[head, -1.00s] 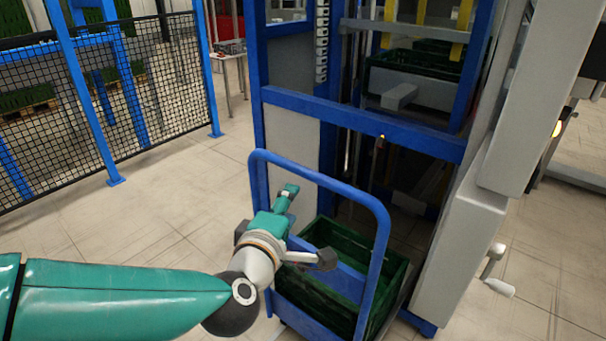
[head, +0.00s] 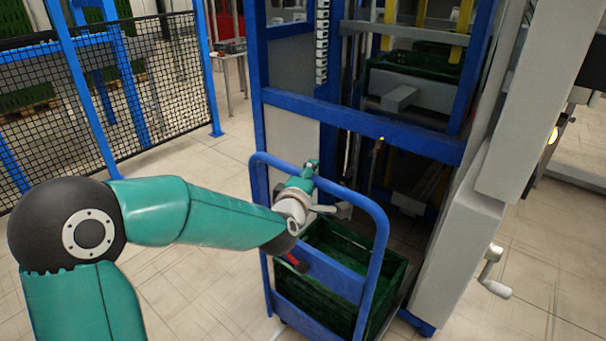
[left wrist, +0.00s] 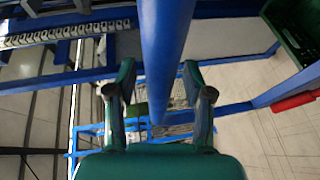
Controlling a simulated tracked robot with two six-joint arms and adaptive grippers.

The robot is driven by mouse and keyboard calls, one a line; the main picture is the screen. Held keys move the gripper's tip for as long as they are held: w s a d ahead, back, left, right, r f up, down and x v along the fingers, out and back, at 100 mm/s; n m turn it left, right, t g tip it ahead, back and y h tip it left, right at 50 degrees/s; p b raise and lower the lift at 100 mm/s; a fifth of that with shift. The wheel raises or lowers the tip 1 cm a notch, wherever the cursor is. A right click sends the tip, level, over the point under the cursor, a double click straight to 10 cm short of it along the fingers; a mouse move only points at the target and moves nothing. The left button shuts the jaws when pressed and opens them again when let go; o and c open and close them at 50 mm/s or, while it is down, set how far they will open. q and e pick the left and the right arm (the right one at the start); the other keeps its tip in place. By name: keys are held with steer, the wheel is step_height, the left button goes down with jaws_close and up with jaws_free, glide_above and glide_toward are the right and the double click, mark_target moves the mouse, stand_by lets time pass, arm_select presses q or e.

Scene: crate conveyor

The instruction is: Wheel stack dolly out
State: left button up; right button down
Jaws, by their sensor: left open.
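The stack dolly has a blue tubular handle (head: 379,262) and carries a green crate (head: 392,278). It stands in front of the blue-framed machine, its load close to the lower opening. My left gripper (head: 327,188) is open at the top bar of the handle. In the left wrist view, the blue bar (left wrist: 166,45) runs between the two spread fingers of the gripper (left wrist: 162,85); contact cannot be told. A green crate corner (left wrist: 297,25) shows at top right there. My right gripper is out of view.
The blue machine frame (head: 400,135) rises behind the dolly, with grey housing (head: 465,235) and a crank (head: 492,275) to its right. A mesh fence (head: 160,90) stands at the left. The floor (head: 200,185) between fence and dolly is clear.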

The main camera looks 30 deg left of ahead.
arm_select(q)
steer(key=shift+w, duration=0.1)
jaws_close()
stand_by(0.3)
